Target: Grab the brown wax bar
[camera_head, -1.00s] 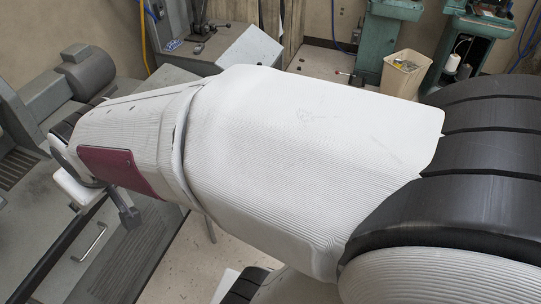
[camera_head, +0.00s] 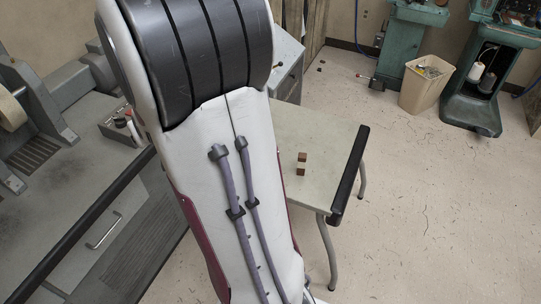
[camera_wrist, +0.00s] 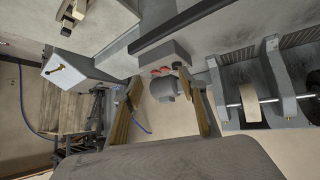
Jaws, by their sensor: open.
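The wax bar (camera_head: 301,157) is a small brown block with a pale band across its middle. It lies on a pale table (camera_head: 335,135) just right of my arm in the head view. In the wrist view it appears as a small brown and pale block (camera_wrist: 78,9) at the upper left edge, on the tabletop. My gripper (camera_wrist: 159,76) shows in the wrist view with its two fingers apart and nothing between them. It points away from the bar, toward a grey machine. The head view does not show the gripper.
A black bar (camera_head: 349,176) runs along the table's right edge. A grey machine bench (camera_head: 60,215) fills the left. A grey cabinet (camera_head: 288,55) adjoins the table's back. A beige bin (camera_head: 425,85) stands beside green machines (camera_head: 475,85). The floor right of the table is mostly open.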

